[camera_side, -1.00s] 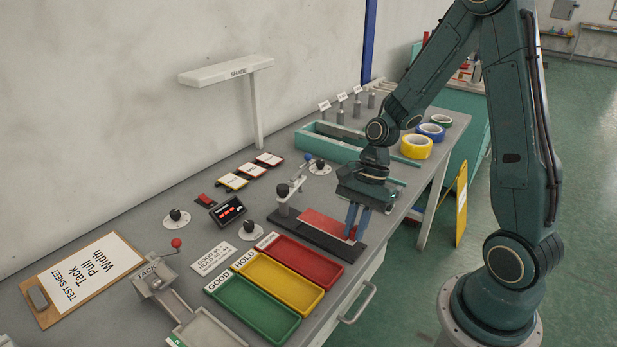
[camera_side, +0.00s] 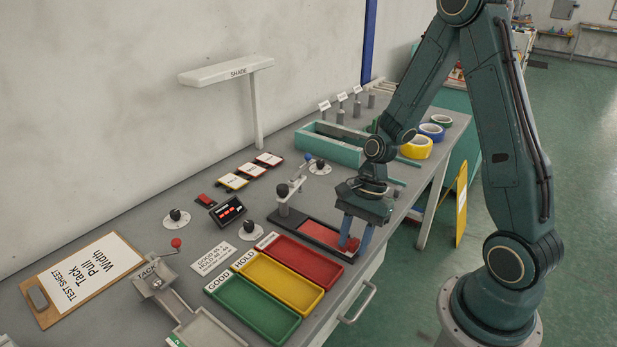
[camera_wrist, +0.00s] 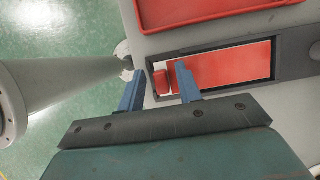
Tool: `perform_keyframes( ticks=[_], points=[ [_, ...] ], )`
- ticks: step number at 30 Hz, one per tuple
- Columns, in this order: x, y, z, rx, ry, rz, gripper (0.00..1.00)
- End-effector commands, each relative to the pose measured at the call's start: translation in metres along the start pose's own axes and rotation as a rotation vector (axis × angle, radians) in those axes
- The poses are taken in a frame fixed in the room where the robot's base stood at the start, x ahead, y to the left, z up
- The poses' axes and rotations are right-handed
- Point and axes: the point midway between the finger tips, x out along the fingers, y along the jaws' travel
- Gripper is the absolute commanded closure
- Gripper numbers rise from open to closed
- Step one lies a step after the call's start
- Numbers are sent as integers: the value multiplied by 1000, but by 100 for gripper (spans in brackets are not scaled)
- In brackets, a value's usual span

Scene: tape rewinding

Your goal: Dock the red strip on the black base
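The red strip (camera_side: 320,234) lies flat within the black base (camera_side: 284,215) near the bench's front edge. In the wrist view the strip (camera_wrist: 225,66) sits inside the frame of the base (camera_wrist: 293,58), with a pale margin along part of its edge. A small red block (camera_wrist: 160,82) is at the strip's near-finger end. My gripper (camera_side: 356,238) is open above that end, its blue fingers (camera_wrist: 160,88) spread on either side of the small block, with a gap visible. The exact finger height above the base is hard to tell.
Red (camera_side: 334,269), yellow (camera_side: 312,296) and green (camera_side: 288,325) trays lie in front of the base. A post with a black knob (camera_side: 282,190) stands at its far-left end. A teal trough (camera_side: 345,153) and tape rolls (camera_side: 417,147) are behind.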

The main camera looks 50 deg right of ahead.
Motion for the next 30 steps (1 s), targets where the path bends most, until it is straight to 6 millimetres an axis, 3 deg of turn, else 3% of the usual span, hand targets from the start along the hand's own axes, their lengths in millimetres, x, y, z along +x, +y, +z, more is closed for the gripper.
perform_keyframes(
  ticks=[17, 23, 30],
  points=[
    [-10, -1, 1, 1, 0, -2, 65],
    [-31, -1, 1, 0, 1, -5, 65],
    [-68, -1, 1, 0, 2, -5, 65]
  ],
)
